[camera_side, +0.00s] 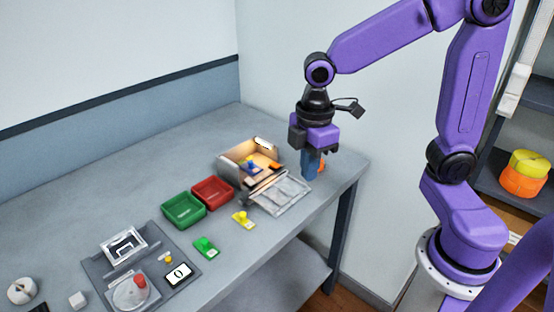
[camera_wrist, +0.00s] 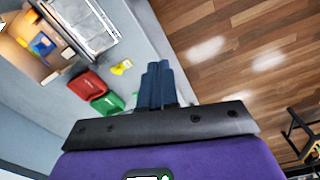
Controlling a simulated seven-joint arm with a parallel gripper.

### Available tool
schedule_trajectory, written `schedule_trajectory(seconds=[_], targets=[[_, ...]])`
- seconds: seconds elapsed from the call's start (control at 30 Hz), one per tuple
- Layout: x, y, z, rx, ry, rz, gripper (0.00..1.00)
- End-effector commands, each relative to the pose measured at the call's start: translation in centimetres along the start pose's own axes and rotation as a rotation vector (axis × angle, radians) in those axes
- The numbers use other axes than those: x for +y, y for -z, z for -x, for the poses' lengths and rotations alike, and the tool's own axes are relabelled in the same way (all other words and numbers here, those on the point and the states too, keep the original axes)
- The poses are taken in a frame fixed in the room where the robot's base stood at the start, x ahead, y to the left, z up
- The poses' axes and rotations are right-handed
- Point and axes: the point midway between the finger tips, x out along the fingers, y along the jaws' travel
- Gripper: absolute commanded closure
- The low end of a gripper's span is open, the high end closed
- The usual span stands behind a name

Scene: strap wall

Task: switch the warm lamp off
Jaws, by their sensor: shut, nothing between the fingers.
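My gripper (camera_side: 309,172) is shut and empty, with its blue fingers pointing down near the right end of the table. In the wrist view the fingers (camera_wrist: 158,68) are pressed together. An orange thing (camera_side: 322,165) shows just beside the fingers, partly hidden by them; I cannot tell what it is or whether they touch. An open box (camera_side: 225,166) with a warm-lit tan inside stands left of my gripper and also shows in the wrist view (camera_wrist: 18,66). I cannot tell for certain which thing is the warm lamp or its switch.
A silver panel (camera_side: 280,196) lies in front of the box. A red bin (camera_side: 212,193), a green bin (camera_side: 183,211), a yellow piece (camera_side: 242,219) and a green piece (camera_side: 206,248) are nearby. A grey panel (camera_side: 200,268) carries a dial and display. The table's back left is clear.

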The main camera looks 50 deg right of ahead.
Motion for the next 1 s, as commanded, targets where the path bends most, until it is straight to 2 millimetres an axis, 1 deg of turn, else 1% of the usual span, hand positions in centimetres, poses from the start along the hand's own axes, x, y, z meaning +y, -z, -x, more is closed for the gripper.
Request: schedule_trajectory(seconds=[0.03, 0.2, 0.33, 0.47, 0.6, 0.7, 0.8, 0.9, 1.0], targets=[[1.7, 0.4, -0.1, -0.003, 0.001, 0.009, 1.0], [7.0, 0.9, -0.4, -0.007, 0.002, 0.061, 1.0], [11.1, 0.7, -0.8, -0.01, 0.004, 0.102, 1.0], [15.2, -0.2, -1.4, -0.012, 0.006, 0.142, 1.0], [19.5, -1.8, -2.2, -0.013, 0.008, 0.187, 1.0], [22.4, -3.4, -2.9, -0.014, 0.011, 0.216, 1.0], [24.9, -5.1, -3.6, -0.015, 0.014, 0.245, 1.0], [26.7, -6.6, -4.2, -0.015, 0.014, 0.27, 1.0], [28.0, -7.8, -4.6, -0.015, 0.015, 0.288, 1.0]])
